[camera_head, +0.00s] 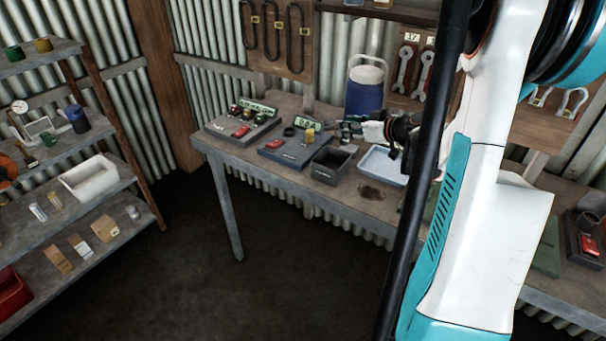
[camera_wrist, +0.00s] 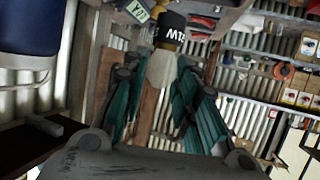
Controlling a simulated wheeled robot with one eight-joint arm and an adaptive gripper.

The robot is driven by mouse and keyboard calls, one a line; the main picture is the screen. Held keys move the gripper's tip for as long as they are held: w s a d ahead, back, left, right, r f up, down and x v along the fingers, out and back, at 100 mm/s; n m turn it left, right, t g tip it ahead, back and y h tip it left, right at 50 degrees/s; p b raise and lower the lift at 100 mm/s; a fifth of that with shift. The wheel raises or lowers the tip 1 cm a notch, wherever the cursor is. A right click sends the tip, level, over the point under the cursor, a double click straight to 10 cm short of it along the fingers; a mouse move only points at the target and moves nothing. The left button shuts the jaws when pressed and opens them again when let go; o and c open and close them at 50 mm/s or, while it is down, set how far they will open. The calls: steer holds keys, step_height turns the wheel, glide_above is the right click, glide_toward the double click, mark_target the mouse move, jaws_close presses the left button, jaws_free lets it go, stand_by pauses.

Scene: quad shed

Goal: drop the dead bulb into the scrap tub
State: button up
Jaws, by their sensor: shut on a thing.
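My gripper (camera_wrist: 158,100) shows in the wrist view with a teal-padded finger on each side of a pale, frosted bulb (camera_wrist: 160,70). It is shut on this bulb. A gold collar and a black band with white lettering show at the bulb's far end; I cannot tell whether the band is part of it. In the head view my gripper (camera_head: 345,130) reaches left over the back of the bench, just above and behind a dark open-topped box (camera_head: 331,173), likely the scrap tub. The bulb is too small to make out surely there.
The bench (camera_head: 285,179) carries a grey unit with a display (camera_head: 283,152), another with red parts (camera_head: 241,125), a blue-and-white jug (camera_head: 365,90) and a pale blue tray (camera_head: 383,166). A brown stain lies before the tray. Shelves stand at left; the floor between is clear.

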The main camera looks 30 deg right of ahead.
steer(key=shift+w+a+f, duration=0.4)
steer(key=shift+w+a, duration=0.15)
steer(key=shift+a, duration=0.15)
steer(key=shift+f, duration=0.2)
steer(key=shift+f+b, duration=2.1)
steer(key=shift+f, duration=0.7)
steer(key=o, duration=1.1)
steer(key=v, duration=1.2)
